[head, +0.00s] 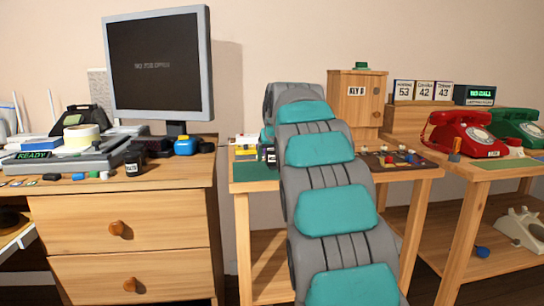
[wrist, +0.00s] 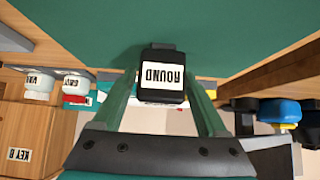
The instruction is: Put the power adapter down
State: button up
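The power adapter (wrist: 162,78) is a black block with a white label reading ROUND, upside down in the wrist view. My gripper (wrist: 163,88) has its two green fingers on either side of the adapter and is shut on it. The adapter is over the green mat (wrist: 220,35); I cannot tell whether it touches it. In the head view my grey and teal arm hides most of the gripper. A small black block with a white label (head: 271,157) shows beside the arm; I cannot tell whether it is the same adapter.
The mat-topped middle table (head: 250,185) also carries a wooden key cabinet (head: 356,100) and a dark board with coloured knobs (head: 398,160). Red (head: 465,135) and green (head: 518,127) phones stand right. A cluttered desk with a monitor (head: 158,62) is left.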

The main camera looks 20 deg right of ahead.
jog(key=shift+o, duration=0.3)
jog(key=shift+s+a+r, duration=0.1)
jog(key=shift+s+r, duration=0.2)
jog(key=shift+r, duration=0.15)
jog(key=v, duration=1.1)
jog(key=shift+s, duration=0.1)
jog(key=s+a+f+n+g, duration=0.1)
jog(key=s+a+f+g, duration=0.2)
jog(key=s+a+f, duration=0.3)
jog(key=s+a+f+n+g+y, duration=0.1)
jog(key=s+a+f+g, duration=0.3)
jog(key=s+f, duration=1.3)
jog(key=s+a+f+n+g+y, duration=0.1)
jog(key=s+a+f+g, duration=0.2)
jog(key=s+a+f, duration=0.6)
jog(key=s+f, duration=0.2)
jog(key=s, duration=1.1)
jog(key=shift+f, duration=0.3)
